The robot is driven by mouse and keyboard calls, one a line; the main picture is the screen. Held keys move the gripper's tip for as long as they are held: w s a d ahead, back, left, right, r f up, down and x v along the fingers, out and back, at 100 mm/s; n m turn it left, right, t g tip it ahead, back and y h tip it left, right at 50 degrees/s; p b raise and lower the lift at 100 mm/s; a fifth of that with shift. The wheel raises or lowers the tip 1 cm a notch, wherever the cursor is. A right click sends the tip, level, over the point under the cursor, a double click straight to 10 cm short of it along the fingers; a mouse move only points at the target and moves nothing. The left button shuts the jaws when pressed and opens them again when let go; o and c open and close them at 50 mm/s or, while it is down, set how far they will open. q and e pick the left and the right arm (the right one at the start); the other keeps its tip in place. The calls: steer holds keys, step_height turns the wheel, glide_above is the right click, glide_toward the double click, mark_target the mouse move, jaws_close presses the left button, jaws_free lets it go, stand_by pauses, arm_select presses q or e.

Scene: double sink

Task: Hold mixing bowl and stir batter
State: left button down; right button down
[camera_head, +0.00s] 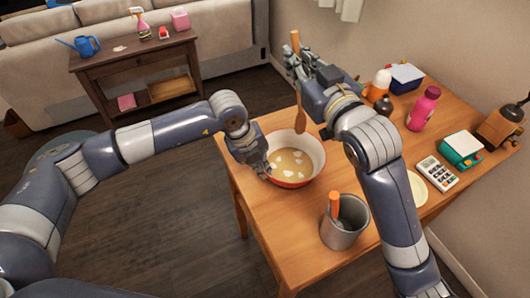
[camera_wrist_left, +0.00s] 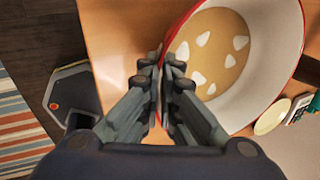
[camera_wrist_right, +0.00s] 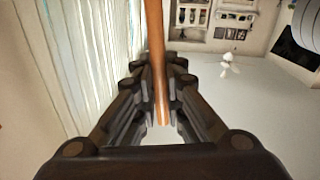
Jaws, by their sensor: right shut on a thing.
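The mixing bowl (camera_head: 316,153), white inside with a red rim, stands on the wooden table's left part and holds tan batter (camera_head: 290,165) with white lumps. My left gripper (camera_head: 262,167) is at the bowl's left rim. In the left wrist view its fingers (camera_wrist_left: 164,85) are close together at the rim; whether they grip it is unclear. My right gripper (camera_head: 297,70) is shut on a wooden spoon (camera_head: 301,121), held upright with its head down over the far side of the bowl. The handle shows between the fingers in the right wrist view (camera_wrist_right: 155,50).
A grey metal canister (camera_head: 345,226) with an orange-handled utensil stands in front of the bowl. A cream plate (camera_head: 416,190), calculator (camera_head: 436,173), green scale (camera_head: 461,149), pink bottle (camera_head: 423,110) and coffee grinder (camera_head: 499,125) occupy the right side.

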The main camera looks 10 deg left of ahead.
step_height(320, 180, down, 16)
steer(key=a+n+g+y, duration=0.1)
steer(key=n+g+y, duration=0.6)
steer(key=g, duration=0.4)
steer(key=shift+w+f+y, duration=0.25)
steer(key=shift+w+y, duration=0.05)
steer(key=shift+y, duration=0.4)
stand_by(0.8)
stand_by(0.5)
